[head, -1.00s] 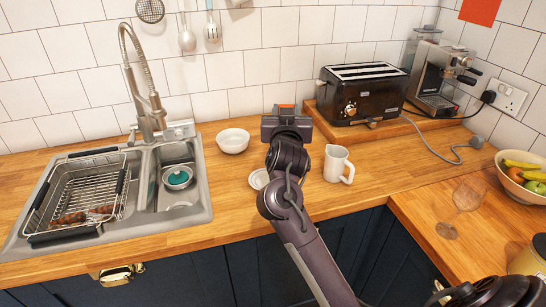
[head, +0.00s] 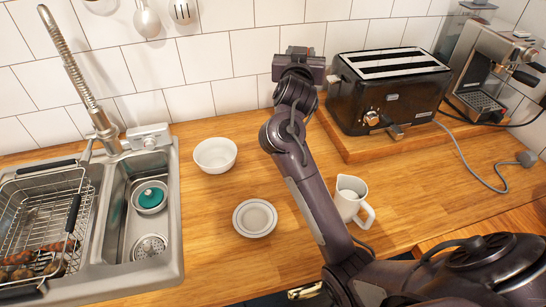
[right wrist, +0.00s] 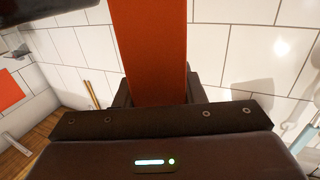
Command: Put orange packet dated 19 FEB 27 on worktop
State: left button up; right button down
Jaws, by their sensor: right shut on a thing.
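In the right wrist view an orange-red packet (right wrist: 150,50) stands up between the jaws of my right gripper (right wrist: 155,98), which is shut on it. No date can be read on it. In the head view the right gripper (head: 301,58) is in front of the tiled wall, left of the toaster and above the back of the wooden worktop (head: 200,230). The packet is hidden there behind the gripper. My left gripper is not in view.
A white bowl (head: 215,155), a small plate (head: 254,219) and a white jug (head: 350,198) stand on the worktop. The black toaster (head: 388,88) is on a wooden board at right. The sink (head: 118,235) with its rack is at left. Worktop around the plate is clear.

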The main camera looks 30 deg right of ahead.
jog(key=shift+s+a+f, duration=0.1)
jog(key=shift+f, duration=0.1)
jog(key=f, duration=0.3)
jog(key=shift+s+a+f+p, duration=0.25)
jog(key=shift+s+a+p, duration=0.1)
jog(key=shift+s, duration=0.05)
notch_tip(320, 180, down, 4)
jog(key=shift+f+p, duration=0.15)
jog(key=shift+p, duration=0.2)
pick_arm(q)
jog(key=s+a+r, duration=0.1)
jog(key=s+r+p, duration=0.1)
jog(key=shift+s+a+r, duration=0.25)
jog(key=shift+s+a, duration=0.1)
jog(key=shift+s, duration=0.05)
pick_arm(e)
notch_tip(320, 180, down, 11)
